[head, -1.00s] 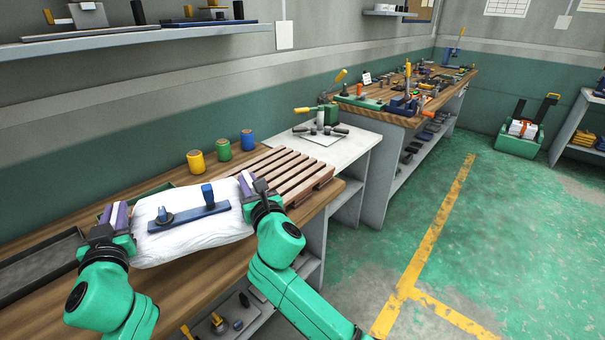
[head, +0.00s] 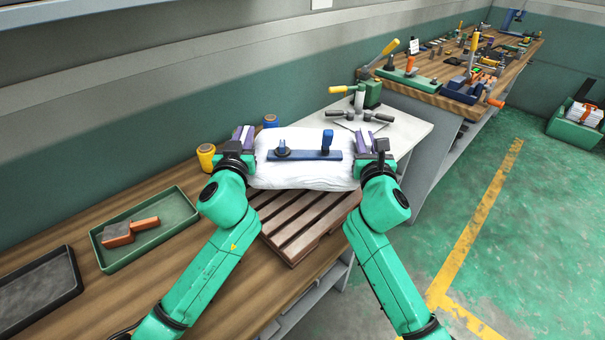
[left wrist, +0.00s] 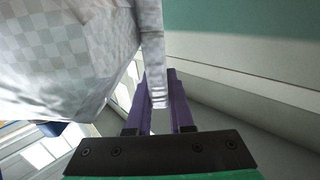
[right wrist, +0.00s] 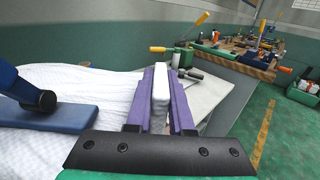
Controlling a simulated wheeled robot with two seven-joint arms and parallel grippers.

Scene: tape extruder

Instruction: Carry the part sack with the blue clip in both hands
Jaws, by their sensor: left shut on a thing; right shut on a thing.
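The white part sack (head: 300,174) with the blue clip (head: 306,155) across its top is held between my two grippers in the head view. It appears over the wooden slatted pallet, but whether it touches the slats is hidden. My left gripper (head: 244,138) is shut on the sack's left end. In the left wrist view its purple fingers (left wrist: 160,103) pinch a white tab of the sack (left wrist: 60,55). My right gripper (head: 364,144) is shut on the right end. The right wrist view shows its purple fingers (right wrist: 160,98) around a white tab beside the blue clip (right wrist: 45,113).
The slatted pallet (head: 292,240) lies on the wooden bench. A green tray (head: 102,262) with an orange-brown tool and a dark tray (head: 72,298) lie at left. A yellow spool (head: 206,157) and a blue spool (head: 270,121) stand behind. A white table (head: 408,130) with clamps is at right.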

